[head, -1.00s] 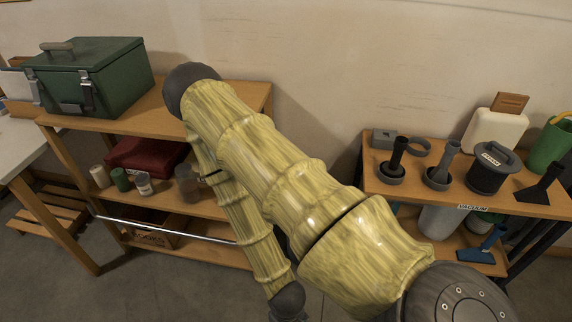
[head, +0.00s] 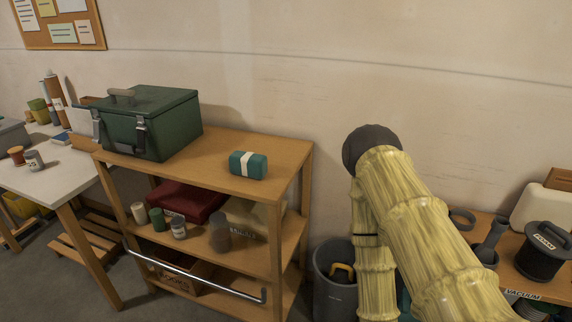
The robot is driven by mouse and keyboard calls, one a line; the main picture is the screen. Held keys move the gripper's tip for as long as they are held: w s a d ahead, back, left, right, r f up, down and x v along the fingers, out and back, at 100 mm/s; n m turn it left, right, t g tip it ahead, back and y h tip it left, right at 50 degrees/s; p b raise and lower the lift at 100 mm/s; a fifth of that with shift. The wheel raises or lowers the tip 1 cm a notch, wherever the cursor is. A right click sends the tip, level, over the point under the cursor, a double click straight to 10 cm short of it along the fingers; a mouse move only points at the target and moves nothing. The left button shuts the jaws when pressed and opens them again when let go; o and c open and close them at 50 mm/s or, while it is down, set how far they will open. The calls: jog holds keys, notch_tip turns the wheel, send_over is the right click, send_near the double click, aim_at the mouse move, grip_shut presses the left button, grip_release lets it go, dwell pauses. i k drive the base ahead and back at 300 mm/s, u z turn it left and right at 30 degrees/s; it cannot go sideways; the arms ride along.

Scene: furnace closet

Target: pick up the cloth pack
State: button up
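A small teal pack with a white band (head: 248,165), which looks like the cloth pack, lies on the wooden top of the shelf unit (head: 225,145), near its right end. It is right of the green metal box (head: 150,122) and apart from it. My yellow-green arm stands to the right of the shelf unit, with its elbow up near the wall. My gripper does not show; the lower end of the arm runs out of sight at the bottom of the picture.
The shelf below holds a dark red folded item (head: 190,200), several small jars and a pale bundle (head: 250,215). A metal rail (head: 195,277) runs along the unit's front. A grey bin (head: 335,285) stands between the unit and the vacuum-parts table (head: 500,262).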

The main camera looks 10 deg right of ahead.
aim_at(249, 164)
jog(key=u, duration=2.2)
jog(key=i, duration=1.35)
jog(key=z, duration=2.65)
jog(key=i, duration=0.3)
